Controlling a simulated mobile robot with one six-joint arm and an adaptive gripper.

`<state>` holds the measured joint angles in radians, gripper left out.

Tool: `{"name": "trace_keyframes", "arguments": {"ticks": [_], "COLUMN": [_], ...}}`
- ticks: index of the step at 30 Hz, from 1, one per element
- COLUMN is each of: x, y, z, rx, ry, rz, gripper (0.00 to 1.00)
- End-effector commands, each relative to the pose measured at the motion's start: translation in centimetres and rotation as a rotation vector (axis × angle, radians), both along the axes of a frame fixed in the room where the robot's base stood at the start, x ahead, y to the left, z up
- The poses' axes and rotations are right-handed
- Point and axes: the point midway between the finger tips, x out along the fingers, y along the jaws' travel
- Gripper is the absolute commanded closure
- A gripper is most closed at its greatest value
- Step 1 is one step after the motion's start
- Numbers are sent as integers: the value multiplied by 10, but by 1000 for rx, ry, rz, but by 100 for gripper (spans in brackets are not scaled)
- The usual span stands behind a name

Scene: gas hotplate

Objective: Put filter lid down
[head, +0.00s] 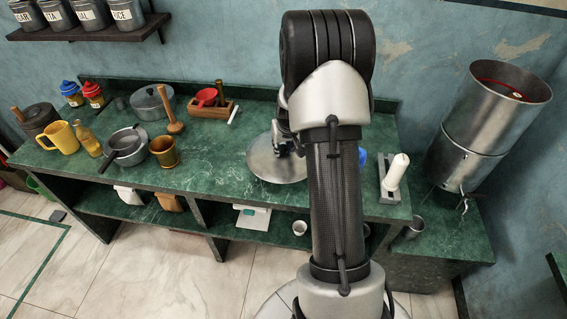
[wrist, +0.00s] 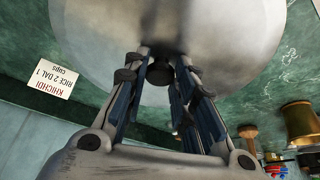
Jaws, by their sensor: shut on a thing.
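The filter lid (head: 268,165) is a round silver metal disc at the middle of the green counter, near its front edge. In the wrist view the lid (wrist: 215,25) fills the upper middle, with its dark knob (wrist: 160,71) between my fingers. My gripper (wrist: 160,62) is shut on that knob. In the head view my gripper (head: 288,150) is partly hidden by my arm. Whether the lid touches the counter or hangs just above it, I cannot tell. The steel water filter (head: 480,130) stands at the right with its top open and a red ring inside.
The green counter (head: 215,160) is bare left of the lid. Pots, a yellow mug (head: 61,137), a brass mortar (head: 164,152) and a wooden tray (head: 212,108) stand farther left. A white-handled object (head: 395,175) is right of my arm. A paper label (wrist: 50,76) shows in the wrist view.

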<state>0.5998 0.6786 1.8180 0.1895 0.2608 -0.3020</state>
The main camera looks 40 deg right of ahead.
Motion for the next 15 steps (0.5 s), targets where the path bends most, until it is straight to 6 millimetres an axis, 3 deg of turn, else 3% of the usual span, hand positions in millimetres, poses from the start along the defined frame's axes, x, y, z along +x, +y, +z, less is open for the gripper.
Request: {"name": "trace_keyframes", "arguments": {"ticks": [2,8,15], "x": [0,1,0], "y": [0,0,0], "z": [-13,-25,-61], "rx": [0,-1,0], "ry": [-1,-2,-1], "rz": [-1,0,-1], "gripper": [100,100,100]}}
